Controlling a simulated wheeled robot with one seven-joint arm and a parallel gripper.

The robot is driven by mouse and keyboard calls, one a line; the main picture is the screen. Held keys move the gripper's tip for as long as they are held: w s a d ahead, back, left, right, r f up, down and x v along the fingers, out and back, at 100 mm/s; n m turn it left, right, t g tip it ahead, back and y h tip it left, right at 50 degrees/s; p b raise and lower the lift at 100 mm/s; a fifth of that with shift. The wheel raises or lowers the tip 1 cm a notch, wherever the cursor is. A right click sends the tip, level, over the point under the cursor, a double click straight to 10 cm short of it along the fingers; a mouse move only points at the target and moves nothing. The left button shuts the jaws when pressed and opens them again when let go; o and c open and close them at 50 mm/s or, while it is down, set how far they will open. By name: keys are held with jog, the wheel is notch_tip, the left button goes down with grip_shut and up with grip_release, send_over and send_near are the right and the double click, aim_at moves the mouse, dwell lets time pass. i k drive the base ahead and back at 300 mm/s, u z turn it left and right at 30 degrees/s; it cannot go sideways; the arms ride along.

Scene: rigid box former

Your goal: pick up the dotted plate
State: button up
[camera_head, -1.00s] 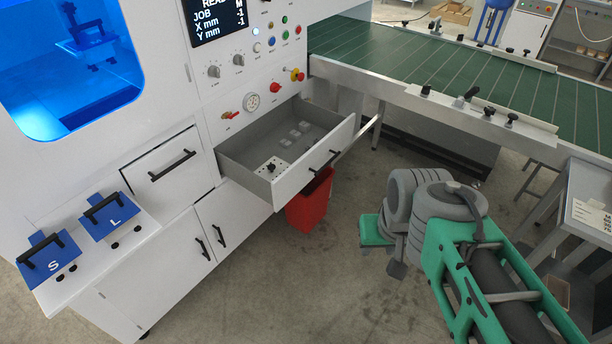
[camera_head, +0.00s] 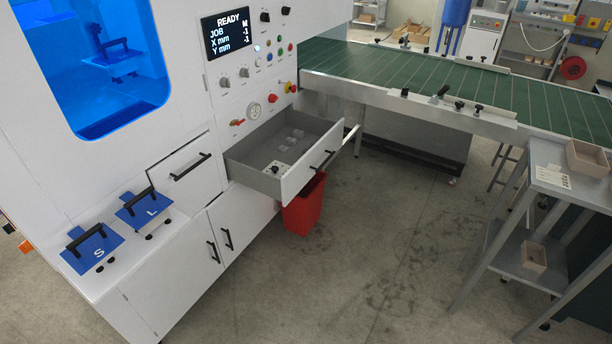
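A small white plate with dark dots (camera_head: 275,168) lies in the open grey drawer (camera_head: 297,184), near its front left corner. A dark knob or spot shows at its middle. Several faint pale square pieces (camera_head: 293,137) lie deeper in the same drawer. My gripper and arm are not in view, so I cannot see whether the gripper is open or shut.
A red bin (camera_head: 304,205) stands under the drawer. The white machine (camera_head: 185,262) fills the left, with blue S (camera_head: 92,249) and L (camera_head: 145,209) plates on its ledge. A green conveyor (camera_head: 420,75) runs behind. A grey side table (camera_head: 577,190) stands right. The middle floor is clear.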

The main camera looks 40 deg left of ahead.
aim_at(277, 170)
jog(key=u, duration=0.55)
jog(key=i, duration=1.5)
jog(key=u, duration=1.1)
jog(key=i, duration=1.1)
jog(key=u, duration=1.7)
jog(key=i, duration=0.6)
jog(key=u, duration=0.65)
